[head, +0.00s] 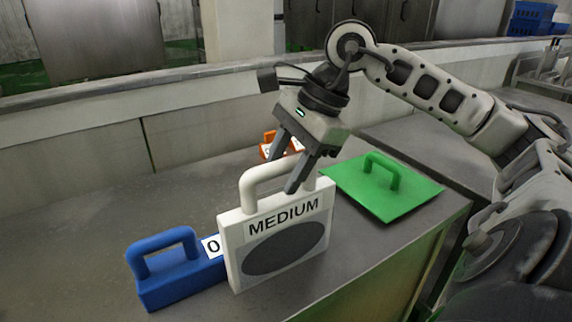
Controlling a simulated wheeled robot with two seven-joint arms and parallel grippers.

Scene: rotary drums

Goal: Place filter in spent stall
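A white filter panel (231,240) marked MEDIUM, with a dark oval on its face and a loop handle (249,189) on top, stands upright on the grey bench. My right gripper (281,170) is above it with its fingers spread, one toward the back and one toward the front of the handle. I see no clear grip on the handle. My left gripper is not in view. No stall marked as spent can be made out.
A blue block (178,279) with a handle and a "0" label stands left of the filter, partly hidden by it. A green plate (400,203) with a handle lies to the right. An orange object (268,137) sits behind. The bench's left part is clear; a wall runs behind.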

